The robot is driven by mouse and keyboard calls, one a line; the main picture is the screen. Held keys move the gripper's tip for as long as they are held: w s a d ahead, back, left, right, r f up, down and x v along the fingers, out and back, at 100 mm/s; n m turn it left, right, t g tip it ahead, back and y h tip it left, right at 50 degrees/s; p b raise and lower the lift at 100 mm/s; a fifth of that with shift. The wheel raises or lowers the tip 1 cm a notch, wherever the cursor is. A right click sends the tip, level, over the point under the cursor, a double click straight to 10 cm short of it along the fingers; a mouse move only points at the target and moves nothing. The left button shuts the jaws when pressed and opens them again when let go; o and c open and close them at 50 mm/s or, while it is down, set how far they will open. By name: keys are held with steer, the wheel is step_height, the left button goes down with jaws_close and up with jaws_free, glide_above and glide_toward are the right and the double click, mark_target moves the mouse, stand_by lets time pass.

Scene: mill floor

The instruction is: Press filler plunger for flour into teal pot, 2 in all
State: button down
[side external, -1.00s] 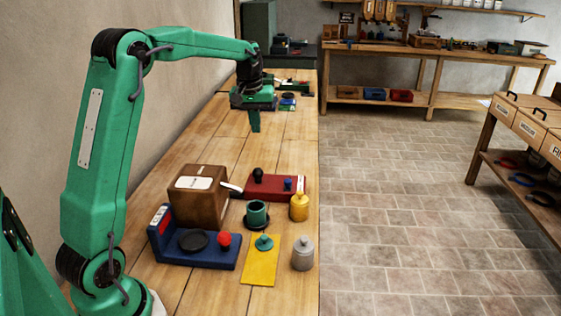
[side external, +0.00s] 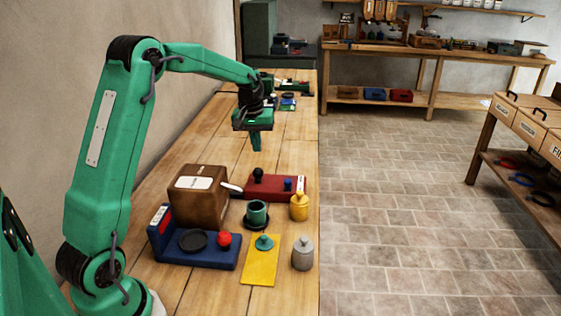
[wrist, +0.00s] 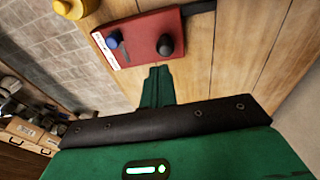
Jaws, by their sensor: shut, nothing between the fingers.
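The teal pot (side external: 257,213) stands open on a dark round base, by the white spout of a brown wooden box (side external: 197,198). A red block (side external: 262,187) behind it carries a black ball knob (side external: 257,173) and a blue knob (side external: 287,184); which part is the flour filler plunger I cannot tell. My gripper (side external: 256,145) is shut and empty, in the air beyond the red block. In the wrist view its fingers (wrist: 157,78) point toward the red block (wrist: 140,28) and its black knob (wrist: 165,45). The pot is out of the wrist view.
A blue device (side external: 195,255) with a dark disc and red knob stands in front of the box. A teal lid (side external: 264,243) lies on a yellow mat (side external: 259,270). A yellow jar (side external: 299,207) and grey jar (side external: 302,254) stand near the table's right edge.

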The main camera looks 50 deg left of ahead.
mark_target(258, 170)
steer(key=shift+w+a+f, duration=0.1)
steer(key=shift+a+f, duration=0.05)
steer(key=shift+f, duration=1.05)
steer(key=shift+w+a+f, duration=0.15)
steer(key=shift+a+f, duration=0.05)
steer(key=shift+f, duration=0.95)
steer(key=shift+w+a+f, duration=0.1)
steer(key=shift+a+f, duration=0.05)
steer(key=shift+f, duration=1.05)
steer(key=shift+f, duration=1.05)
step_height(258, 170, up, 14)
steer(key=s+d, duration=0.1)
steer(key=d, duration=0.1)
steer(key=shift+s+r, duration=0.15)
steer(key=shift+s, duration=0.05)
steer(key=shift+f, duration=0.2)
